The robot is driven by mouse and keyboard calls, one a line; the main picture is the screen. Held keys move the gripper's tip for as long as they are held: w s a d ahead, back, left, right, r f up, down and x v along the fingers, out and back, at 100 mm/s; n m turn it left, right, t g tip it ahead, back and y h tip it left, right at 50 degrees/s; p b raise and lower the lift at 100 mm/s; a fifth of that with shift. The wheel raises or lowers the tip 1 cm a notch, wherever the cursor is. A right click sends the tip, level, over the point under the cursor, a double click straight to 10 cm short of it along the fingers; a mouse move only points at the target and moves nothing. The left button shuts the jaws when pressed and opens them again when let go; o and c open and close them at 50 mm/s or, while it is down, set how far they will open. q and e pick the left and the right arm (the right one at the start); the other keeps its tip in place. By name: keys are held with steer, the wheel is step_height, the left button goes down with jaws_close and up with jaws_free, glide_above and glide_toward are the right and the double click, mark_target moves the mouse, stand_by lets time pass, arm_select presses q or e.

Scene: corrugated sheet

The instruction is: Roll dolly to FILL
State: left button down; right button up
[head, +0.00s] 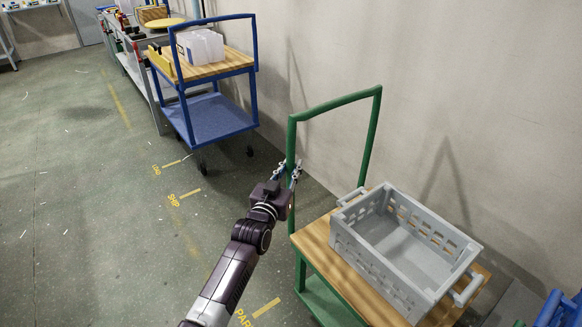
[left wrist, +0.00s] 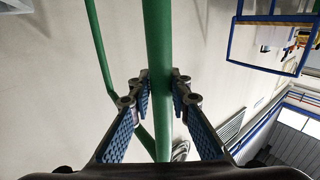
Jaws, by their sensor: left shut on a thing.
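The green dolly (head: 320,246) stands at the lower right, with a wooden deck and a tall green push handle (head: 336,103). My left gripper (head: 288,169) is shut on the handle's near upright. In the left wrist view the green upright (left wrist: 158,45) runs between the two blue-padded fingers of my left gripper (left wrist: 161,85). A grey open crate (head: 352,250) sits on the deck and looks empty. No FILL marking is legible. My right gripper is not in view.
A blue cart (head: 215,118) with white containers (head: 200,46) stands farther along the wall. A workbench (head: 138,65) is behind it. The wall (head: 465,85) runs close on the right. Open green floor (head: 95,215) lies left, with small white scraps. Something blue (head: 562,308) is at the lower right corner.

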arm_select(q)
steer(key=shift+s+d+f, duration=0.15)
steer(key=shift+d+f, duration=0.1)
steer(key=shift+f, duration=0.05)
steer(key=c, duration=2.2)
jaws_free()
steer(key=o, duration=0.4)
steer(key=shift+s+r, duration=0.15)
steer(key=shift+o, duration=0.2)
steer(key=shift+a, duration=0.1)
steer(key=v, duration=1.1)
steer(key=shift+s, duration=0.4)
steer(key=shift+a+r, duration=0.1)
